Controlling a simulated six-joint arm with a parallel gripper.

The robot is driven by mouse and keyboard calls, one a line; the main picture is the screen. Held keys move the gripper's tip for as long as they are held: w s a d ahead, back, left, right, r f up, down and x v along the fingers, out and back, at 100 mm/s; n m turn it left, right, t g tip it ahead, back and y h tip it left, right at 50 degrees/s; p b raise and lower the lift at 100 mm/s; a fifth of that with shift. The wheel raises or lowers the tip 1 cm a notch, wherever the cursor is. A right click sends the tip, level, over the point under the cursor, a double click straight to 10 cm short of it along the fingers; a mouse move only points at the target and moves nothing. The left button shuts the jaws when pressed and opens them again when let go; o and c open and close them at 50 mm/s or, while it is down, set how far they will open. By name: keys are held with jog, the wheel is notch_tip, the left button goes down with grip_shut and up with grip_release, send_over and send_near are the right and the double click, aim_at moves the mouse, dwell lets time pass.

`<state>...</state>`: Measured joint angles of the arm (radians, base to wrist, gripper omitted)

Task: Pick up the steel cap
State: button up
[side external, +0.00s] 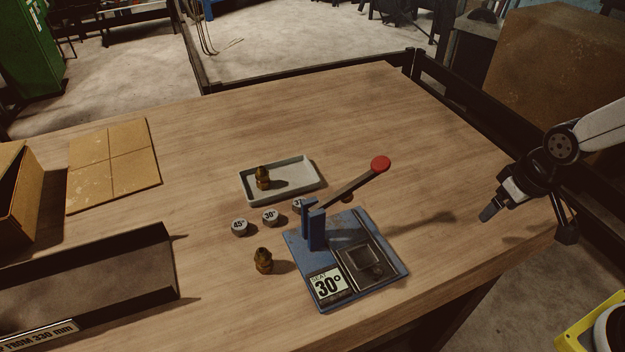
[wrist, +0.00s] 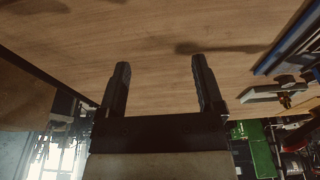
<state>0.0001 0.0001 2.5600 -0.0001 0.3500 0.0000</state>
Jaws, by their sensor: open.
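Three small round caps with pale printed tops sit in a row on the wooden table in the side external view. They are a cap marked 45° (side external: 239,226), a cap marked 30° (side external: 270,216) and a cap (side external: 299,205) partly hidden by the crimper, its marking cut off. My gripper (side external: 490,213) is at the right, over the table's right edge, well away from the caps. In the wrist view my gripper (wrist: 160,66) is open with nothing between its fingers. No cap shows in the wrist view.
The blue crimper (side external: 303,262), labelled 30°, with a red-knobbed lever (side external: 380,163), stands between my gripper and the caps. A brass fitting (side external: 263,261) stands on the table, another (side external: 263,177) in the pale tray (side external: 300,186). A long trough (side external: 90,275) is at left. The right tabletop is clear.

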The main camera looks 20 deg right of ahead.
jog(key=w+r+v, duration=0.1)
jog(key=w+v, duration=0.2)
jog(key=v, duration=0.8)
jog(key=w+a+r+m+y, duration=0.25)
jog(key=w+a+m, duration=0.55)
jog(key=w+a, duration=0.45)
jog(key=m+g+y, duration=0.2)
jog(key=m+g, duration=0.1)
jog(key=m, duration=0.7)
send_over(271, 215)
jog(key=d, duration=0.3)
notch_tip(271, 215, down, 3)
jog(key=f, duration=1)
jog(key=shift+d+f, duration=0.2)
jog(key=shift+f, duration=0.05)
jog(key=shift+x, duration=1.35)
